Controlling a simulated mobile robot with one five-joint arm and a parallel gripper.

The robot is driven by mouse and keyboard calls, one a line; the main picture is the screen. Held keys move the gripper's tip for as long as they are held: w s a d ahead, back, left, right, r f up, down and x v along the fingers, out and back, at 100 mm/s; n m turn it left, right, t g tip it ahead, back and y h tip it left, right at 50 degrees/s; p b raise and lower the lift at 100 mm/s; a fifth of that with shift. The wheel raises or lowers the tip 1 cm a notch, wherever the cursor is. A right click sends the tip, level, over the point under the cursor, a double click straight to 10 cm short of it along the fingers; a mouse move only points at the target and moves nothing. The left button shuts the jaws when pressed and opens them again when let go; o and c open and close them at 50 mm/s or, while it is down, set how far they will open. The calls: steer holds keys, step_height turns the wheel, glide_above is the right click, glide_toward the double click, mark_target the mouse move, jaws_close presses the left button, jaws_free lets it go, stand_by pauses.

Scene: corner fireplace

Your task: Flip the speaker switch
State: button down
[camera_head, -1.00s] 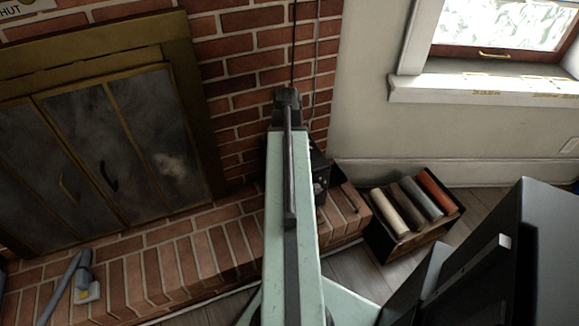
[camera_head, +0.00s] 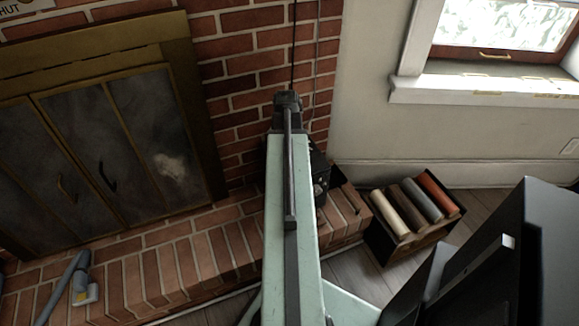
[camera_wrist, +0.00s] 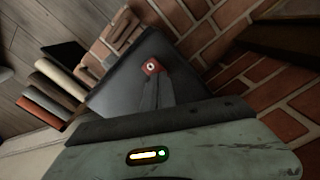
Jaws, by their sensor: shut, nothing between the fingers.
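The speaker, a black box (camera_head: 321,185), stands on the brick hearth by the wall in the head view, mostly hidden behind my arm. In the wrist view a dark grey flat face (camera_wrist: 118,92), which looks like the speaker, lies under my gripper (camera_wrist: 153,76). My gripper is shut and empty, its fingers pointing at this face. A small red square with a pale round centre (camera_wrist: 152,66) shows right at the fingertips. I cannot tell whether it is the switch or whether the fingers touch it. In the head view my fingers are hidden.
A dark crate (camera_head: 385,246) of coloured rolls stands on the floor right of the hearth. The brick wall (camera_head: 240,60) rises close behind the speaker. The fireplace doors (camera_head: 120,150) are at left. A blue-grey tool (camera_head: 78,280) lies on the hearth.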

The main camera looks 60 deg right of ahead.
step_height(320, 180, up, 7)
steer(key=p, duration=0.6)
steer(key=shift+f, duration=0.15)
steer(key=w+a+n, duration=0.6)
steer(key=w+a, duration=1.4)
steer(key=a, duration=0.5)
steer(key=w+a+n, duration=0.1)
steer(key=a+n, duration=0.6)
steer(key=a, duration=1.8)
step_height(320, 180, up, 26)
steer(key=p, duration=2.6)
steer(key=shift+w+d, duration=0.35)
steer(key=shift+w, duration=0.05)
